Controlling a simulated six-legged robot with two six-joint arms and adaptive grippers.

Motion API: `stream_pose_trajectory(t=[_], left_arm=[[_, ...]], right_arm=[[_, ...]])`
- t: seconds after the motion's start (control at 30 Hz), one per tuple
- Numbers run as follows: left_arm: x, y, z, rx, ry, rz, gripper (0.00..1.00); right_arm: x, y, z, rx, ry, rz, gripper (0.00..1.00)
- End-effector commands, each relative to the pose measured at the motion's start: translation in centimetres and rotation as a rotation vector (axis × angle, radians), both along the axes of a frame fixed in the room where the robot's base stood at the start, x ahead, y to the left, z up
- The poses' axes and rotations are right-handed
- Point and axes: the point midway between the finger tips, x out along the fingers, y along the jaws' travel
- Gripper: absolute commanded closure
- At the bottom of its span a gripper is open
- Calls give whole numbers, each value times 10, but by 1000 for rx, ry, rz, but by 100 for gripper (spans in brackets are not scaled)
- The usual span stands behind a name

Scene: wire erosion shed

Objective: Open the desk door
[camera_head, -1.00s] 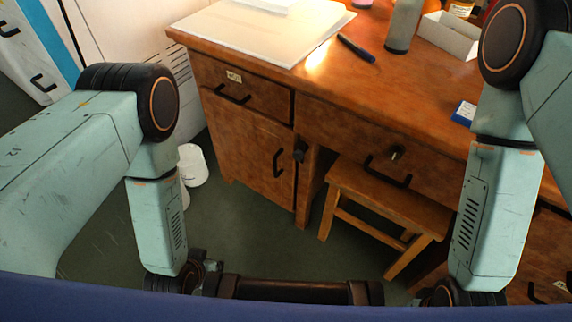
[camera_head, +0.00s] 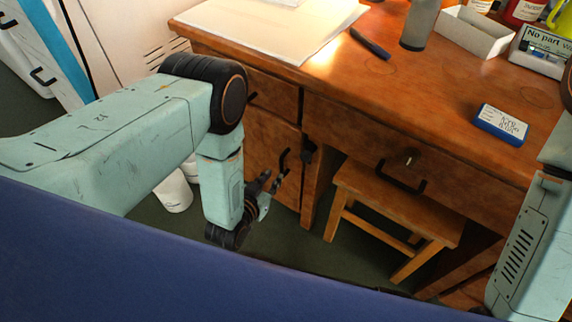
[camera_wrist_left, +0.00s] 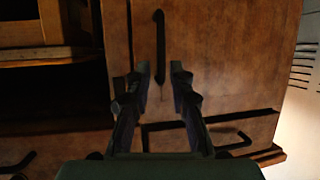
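The desk door (camera_head: 258,152) is a brown wooden panel at the left of the desk, and it looks shut. Its dark upright bar handle (camera_head: 284,160) shows just above my left gripper (camera_head: 271,183) in the head view. In the left wrist view, the door (camera_wrist_left: 215,60) fills the middle, with the handle (camera_wrist_left: 160,45) beyond and between the fingertips. My left gripper (camera_wrist_left: 160,78) is open there, with its two dark fingers apart and nothing seen held. Whether the fingers touch the handle cannot be told. My right gripper is out of view.
A wooden stool (camera_head: 393,210) stands under the desk, right of the door. A drawer (camera_head: 272,96) is above the door. White cylinders (camera_head: 173,193) stand on the floor at left. The desktop holds a blue-and-white box (camera_head: 501,124), a pen and bottles.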

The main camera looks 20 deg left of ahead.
Motion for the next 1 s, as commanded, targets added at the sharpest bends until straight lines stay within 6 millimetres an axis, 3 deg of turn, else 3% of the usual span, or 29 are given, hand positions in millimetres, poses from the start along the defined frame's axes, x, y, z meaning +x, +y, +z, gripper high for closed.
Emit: stream_pose_trajectory(t=[0.5,0.9,1.0], left_arm=[[63,-8,-27,0,-4,3,78],[71,-9,-29,0,-1,1,78],[71,-9,-29,0,-1,1,86]], right_arm=[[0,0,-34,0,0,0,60],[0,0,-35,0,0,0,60],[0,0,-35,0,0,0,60]])
